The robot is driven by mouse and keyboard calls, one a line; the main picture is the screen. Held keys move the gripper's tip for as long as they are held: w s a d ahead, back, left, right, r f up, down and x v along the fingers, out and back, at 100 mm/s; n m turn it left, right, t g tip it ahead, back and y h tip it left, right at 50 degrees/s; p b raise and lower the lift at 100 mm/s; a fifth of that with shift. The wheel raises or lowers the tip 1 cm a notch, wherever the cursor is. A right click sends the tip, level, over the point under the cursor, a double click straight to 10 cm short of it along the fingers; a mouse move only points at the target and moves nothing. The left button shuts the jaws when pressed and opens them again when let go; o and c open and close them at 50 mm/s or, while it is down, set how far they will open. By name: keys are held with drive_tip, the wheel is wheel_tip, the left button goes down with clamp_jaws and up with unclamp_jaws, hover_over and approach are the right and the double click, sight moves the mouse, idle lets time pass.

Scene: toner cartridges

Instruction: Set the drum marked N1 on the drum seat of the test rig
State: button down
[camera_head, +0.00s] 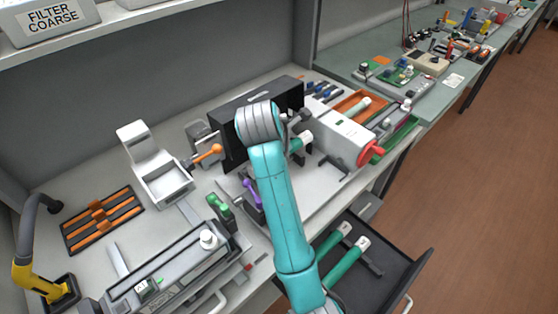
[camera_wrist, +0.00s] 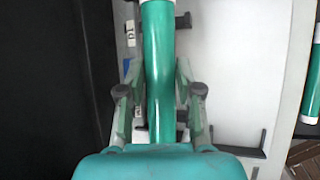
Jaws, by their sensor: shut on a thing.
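My gripper (camera_wrist: 160,100) is shut on a green drum (camera_wrist: 158,60), with one finger on each side of it in the wrist view. In the head view the gripper is mostly hidden behind my teal arm. The held drum's pale end and a little green (camera_head: 300,142) show beside it, over the test rig (camera_head: 345,136). No N1 mark can be read on the drum. The rig has a black upright panel, a pale bed and a white housing with a red knob (camera_head: 370,153). The drum seat is not clearly visible, and contact with it cannot be told.
An open dark drawer (camera_head: 385,268) at the lower right holds green drums (camera_head: 343,265) with white ends. A grey stand (camera_head: 160,170), an orange-slotted rack (camera_head: 100,218) and a long grey unit (camera_head: 170,275) occupy the left bench. Purple and green handles stand close to my arm.

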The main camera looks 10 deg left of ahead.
drive_tip(key=shift+f, duration=1.95)
drive_tip(key=shift+f, duration=0.15)
drive_tip(key=c, duration=0.8)
unclamp_jaws()
drive_tip(key=shift+o, duration=0.2)
